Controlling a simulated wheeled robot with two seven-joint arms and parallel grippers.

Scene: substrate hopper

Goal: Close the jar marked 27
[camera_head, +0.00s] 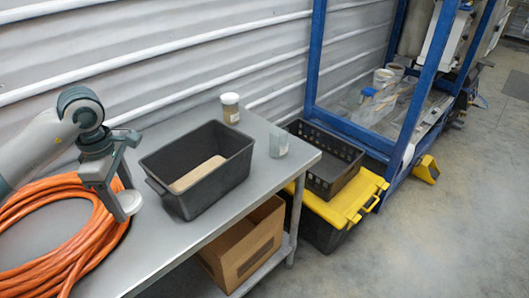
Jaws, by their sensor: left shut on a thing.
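My left gripper (122,204) is shut on a round white lid (131,202), held over the left part of the table, above or beside the orange hose. A clear jar (279,146) with a pale label stands upright near the table's right corner. It looks empty, and I see no lid on it. A second jar (230,109) with brownish contents and a white lid stands at the table's back edge. The markings on both jars are too small to read, so I cannot tell which is 27. My right gripper is not in view.
A dark grey bin (234,172) with a tan thing inside stands between my left gripper and the clear jar. A coiled orange hose (60,215) lies at left. A black crate (340,160) on a yellow-lidded box stands beyond the table (165,262). The table's front strip is clear.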

